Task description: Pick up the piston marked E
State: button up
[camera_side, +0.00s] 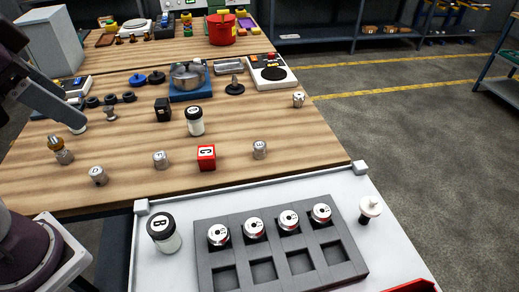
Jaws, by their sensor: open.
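Several small silver pistons stand apart on the wooden table: one at the left (98,175), one left of the red block (160,160), one right of it (259,149). Their top marks are too small to read surely, so I cannot tell which is E. More silver pistons sit in the back row of the dark grey tray (282,250); their marks are also unclear. My gripper (74,120) is at the left edge, partly cut off by the frame, above the table. It is open, apart from these pistons, and I see nothing held in it.
A red block marked C (206,157), a black-capped jar (195,121) and a brass-topped part (61,150) stand on the table. A jar marked B (163,232) stands left of the tray. A pot (187,76) stands further back. The tray's front pockets are empty.

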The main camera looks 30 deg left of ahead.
jog(key=w+a+m+y, duration=0.3)
jog(key=w+m, duration=0.4)
jog(key=w, duration=0.1)
jog(key=m+t, duration=0.7)
jog(key=m, duration=1.6)
send_over(261, 142)
jog(key=s+d, duration=0.2)
jog(key=s, duration=0.3)
jog(key=f, duration=1.8)
jog(key=a+f, duration=0.1)
jog(key=f, duration=0.8)
jog(key=shift+f, duration=0.35)
jog(key=x, duration=0.7)
jog(key=shift+w+d+r, duration=0.1)
jog(key=shift+w+d, duration=0.05)
jog(key=shift+w, duration=0.2)
jog(key=shift+t, duration=0.3)
grip_shut()
